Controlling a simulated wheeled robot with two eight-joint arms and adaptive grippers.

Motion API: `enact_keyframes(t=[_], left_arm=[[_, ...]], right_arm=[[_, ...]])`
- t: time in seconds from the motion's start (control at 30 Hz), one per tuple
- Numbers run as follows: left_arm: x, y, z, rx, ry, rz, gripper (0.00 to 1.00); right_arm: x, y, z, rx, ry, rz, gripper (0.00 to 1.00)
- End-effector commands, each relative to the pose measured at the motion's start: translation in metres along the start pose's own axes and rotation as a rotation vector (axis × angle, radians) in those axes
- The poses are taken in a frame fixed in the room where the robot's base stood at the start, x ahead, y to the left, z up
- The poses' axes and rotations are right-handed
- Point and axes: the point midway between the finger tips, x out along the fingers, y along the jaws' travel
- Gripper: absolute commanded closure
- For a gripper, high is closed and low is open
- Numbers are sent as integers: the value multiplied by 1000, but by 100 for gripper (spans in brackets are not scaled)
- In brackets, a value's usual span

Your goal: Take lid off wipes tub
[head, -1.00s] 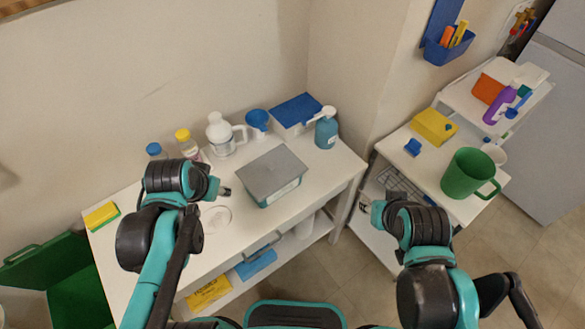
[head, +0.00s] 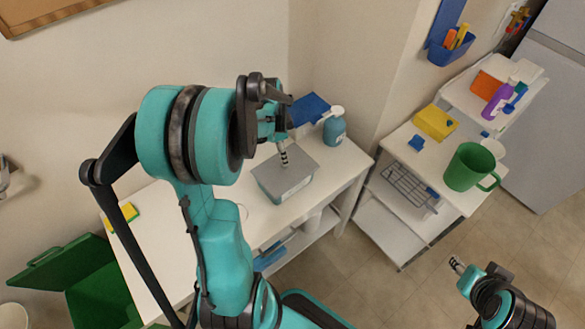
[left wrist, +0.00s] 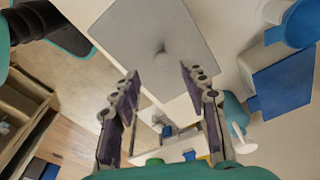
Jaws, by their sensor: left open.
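The wipes tub (head: 285,194) stands on the white table with its grey lid (head: 299,160) on top. The lid fills the top middle of the left wrist view (left wrist: 140,25), with a small round knob (left wrist: 161,54) on it. My left gripper (head: 284,157) points down over the lid and hides part of it. In the left wrist view its two fingers (left wrist: 160,75) are apart, with the knob seen between and beyond the tips and nothing held. I cannot tell how far the tips are above the lid. My right gripper (head: 457,265) is away at the lower right; its jaw opening is unclear.
My left arm hides the other bottles. A yellow sponge (head: 123,216) lies at the table's left. A cart with a green mug (head: 467,167) stands right.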

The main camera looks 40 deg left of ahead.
Motion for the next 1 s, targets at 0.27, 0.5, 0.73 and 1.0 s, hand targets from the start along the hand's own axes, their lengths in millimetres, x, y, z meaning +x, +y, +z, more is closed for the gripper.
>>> enact_keyframes(t=[0.27,0.5,0.73,1.0], left_arm=[[43,-3,1,-1,0,-1,55],[59,-2,0,-2,0,-2,55],[58,-2,0,-2,0,-2,71],[58,-2,0,-2,0,-2,99]], right_arm=[[15,0,10,0,0,0,60],[18,0,12,0,0,0,60],[17,0,12,0,0,0,60],[17,0,12,0,0,0,60]])
